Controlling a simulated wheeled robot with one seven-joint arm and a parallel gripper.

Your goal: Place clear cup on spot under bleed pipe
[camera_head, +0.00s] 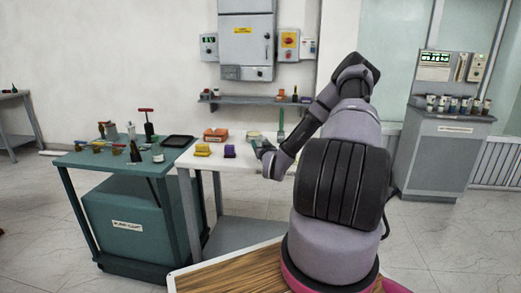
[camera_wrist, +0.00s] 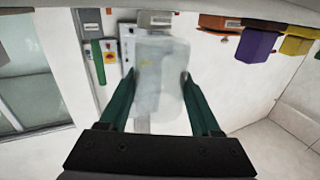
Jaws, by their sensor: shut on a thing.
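The clear cup (camera_wrist: 160,85) is between the two green fingers of my gripper (camera_wrist: 159,78) in the wrist view. The fingers press on it from both sides, and wall equipment shows faintly through it. In the head view my gripper (camera_head: 262,148) is over the far right part of the white table (camera_head: 232,164). The cup is too small to make out there, and my arm hides part of that area. I cannot clearly identify the bleed pipe or the spot under it in either view.
Yellow and purple blocks (camera_head: 230,151) and a red-orange block (camera_head: 215,135) stand left of my gripper on the white table. An upright green object (camera_head: 281,122) stands behind it. A green cart (camera_head: 128,205) with tools is at left. A shelf (camera_head: 255,100) runs along the wall.

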